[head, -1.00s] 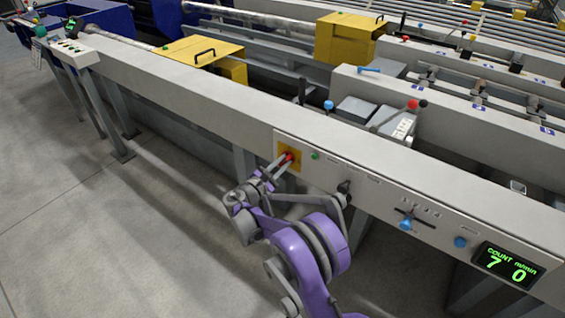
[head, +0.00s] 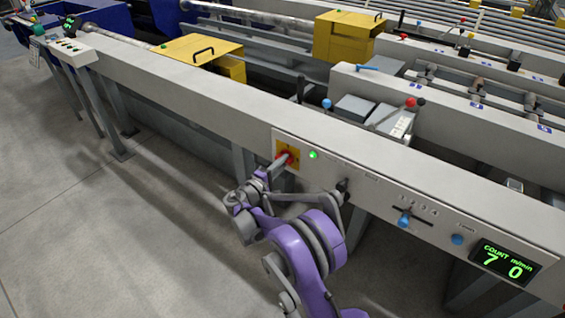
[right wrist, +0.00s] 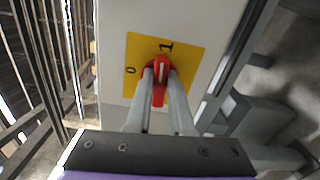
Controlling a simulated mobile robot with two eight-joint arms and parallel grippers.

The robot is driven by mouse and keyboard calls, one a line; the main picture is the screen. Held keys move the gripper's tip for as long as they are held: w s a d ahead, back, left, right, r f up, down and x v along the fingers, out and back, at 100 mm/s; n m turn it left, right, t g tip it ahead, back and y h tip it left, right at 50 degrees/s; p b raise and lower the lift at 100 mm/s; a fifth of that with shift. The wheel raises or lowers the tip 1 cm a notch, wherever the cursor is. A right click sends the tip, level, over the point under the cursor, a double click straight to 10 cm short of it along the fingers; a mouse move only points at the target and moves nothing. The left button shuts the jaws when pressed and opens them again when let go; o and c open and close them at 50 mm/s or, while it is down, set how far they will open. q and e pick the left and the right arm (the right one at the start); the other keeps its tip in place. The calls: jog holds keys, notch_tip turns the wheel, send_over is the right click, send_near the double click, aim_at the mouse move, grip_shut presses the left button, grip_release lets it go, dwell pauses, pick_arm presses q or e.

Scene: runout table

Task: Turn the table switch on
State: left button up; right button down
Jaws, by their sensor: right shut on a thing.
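The table switch is a red rotary knob (head: 285,158) on a yellow plate (right wrist: 190,60), set in the grey front panel of the table. The plate carries the marks 0 and 1. My right gripper (head: 279,164) is shut on the knob; its two fingers straddle the red handle in the right wrist view (right wrist: 160,82). The handle's white line points roughly toward the 1. A green lamp (head: 313,155) beside the plate is lit brightly. The fingers hide part of the knob. My left gripper is not in view.
To the right along the panel are a black selector knob (head: 343,187), a blue-knobbed lever (head: 404,221), a blue button (head: 457,239) and a display (head: 505,262) reading 7 and 0. The floor at the left is clear.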

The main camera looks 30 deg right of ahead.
jog(key=shift+m, duration=0.6)
jog(key=shift+f, duration=0.1)
jog(key=c, duration=0.8)
grip_release()
jog(key=shift+a, duration=0.1)
jog(key=p+v, duration=0.1)
jog(key=v, duration=0.9)
jog(key=shift+s+a, duration=0.15)
jog(key=shift+a, duration=0.1)
